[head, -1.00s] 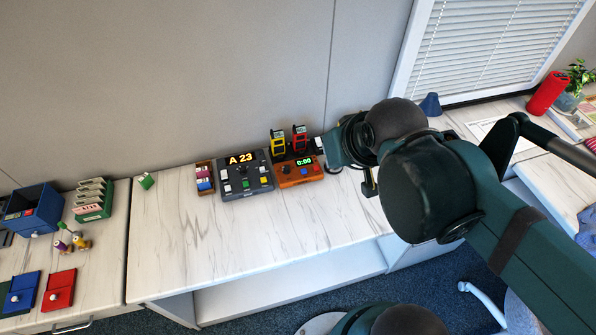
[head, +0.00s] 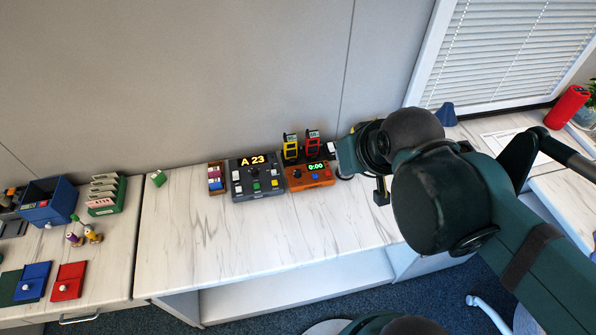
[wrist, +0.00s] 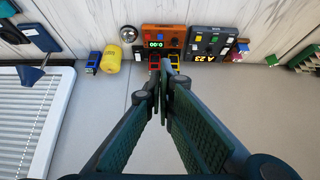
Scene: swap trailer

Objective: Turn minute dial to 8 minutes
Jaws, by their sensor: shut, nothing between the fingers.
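An orange timer box (head: 306,183) with a green display reading 0:00 stands on the marble-look counter. The orange box also shows upside down in the wrist view (wrist: 151,31), beyond my fingertips. My gripper (wrist: 167,62) is shut and empty, its fingers pointing toward the box with a gap between. In the head view my wrist is to the right of the box and hides the fingertips.
A dark panel (head: 243,190) showing A 23 stands directly left of the orange box. Yellow (head: 291,146) and red (head: 313,142) devices stand behind it. A small colourful rack (head: 216,184) is further left. The counter in front is clear.

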